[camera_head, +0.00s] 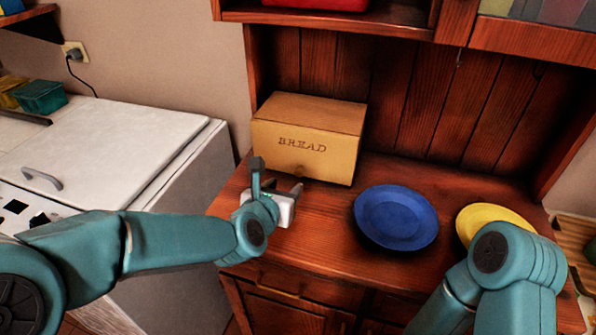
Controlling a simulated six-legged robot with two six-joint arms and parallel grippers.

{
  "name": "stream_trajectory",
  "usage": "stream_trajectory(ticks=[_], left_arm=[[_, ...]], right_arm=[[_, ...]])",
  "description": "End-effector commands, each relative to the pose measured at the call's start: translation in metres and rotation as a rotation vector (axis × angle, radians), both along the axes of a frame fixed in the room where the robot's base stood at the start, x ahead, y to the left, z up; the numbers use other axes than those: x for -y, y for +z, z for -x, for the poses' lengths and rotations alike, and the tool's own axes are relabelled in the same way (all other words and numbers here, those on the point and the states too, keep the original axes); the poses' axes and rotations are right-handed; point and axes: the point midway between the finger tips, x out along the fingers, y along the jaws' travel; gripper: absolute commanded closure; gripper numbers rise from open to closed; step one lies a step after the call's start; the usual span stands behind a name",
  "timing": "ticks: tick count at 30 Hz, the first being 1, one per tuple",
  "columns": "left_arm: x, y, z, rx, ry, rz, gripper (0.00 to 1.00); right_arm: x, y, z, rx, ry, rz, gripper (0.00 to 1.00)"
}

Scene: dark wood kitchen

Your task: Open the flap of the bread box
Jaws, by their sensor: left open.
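The bread box (290,112) is a light wooden box with "BREAD" lettered on its front. It stands on the dark wood counter against the back panel. Its front flap (280,150) looks shut, with a small knob (300,170) low on it. My left gripper (277,178) is open and empty, just in front of the box's lower left front. Its fingers hide a little of the box's lower edge, and I cannot tell if they touch it. My right arm shows at the lower right, but its gripper is out of the picture.
A blue plate (396,217) lies on the counter right of the box, and a yellow plate (492,217) lies further right, partly behind my right arm. A shelf (345,20) overhangs the box. A white appliance (110,130) stands at left.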

Motion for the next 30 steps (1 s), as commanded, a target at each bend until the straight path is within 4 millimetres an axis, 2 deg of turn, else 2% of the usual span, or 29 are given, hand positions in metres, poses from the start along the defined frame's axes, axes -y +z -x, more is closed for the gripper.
stream_trajectory(ticks=[9, 13, 19, 27, 29, 30], left_arm=[[0.018, -0.028, -0.067, -0.002, 0.003, -0.001, 0.49], [0.025, -0.037, -0.086, -0.002, 0.001, -0.001, 0.49], [0.030, -0.044, -0.102, -0.001, 0.001, -0.002, 0.49], [0.030, -0.045, -0.104, -0.001, 0.001, -0.002, 0.49], [0.031, -0.045, -0.104, -0.001, 0.001, -0.002, 0.65], [0.030, -0.045, -0.104, -0.001, 0.001, -0.002, 0.78]], right_arm=[[0.000, 0.015, 0.000, -0.001, 0.001, 0.000, 0.57], [0.000, 0.019, 0.000, -0.001, 0.001, 0.000, 0.57], [0.000, 0.021, 0.000, -0.001, 0.001, 0.000, 0.57], [0.000, 0.021, 0.000, -0.001, 0.001, 0.000, 0.57], [0.000, 0.021, 0.000, -0.001, 0.001, 0.000, 0.57], [0.000, 0.021, 0.000, -0.001, 0.001, 0.000, 0.57]])
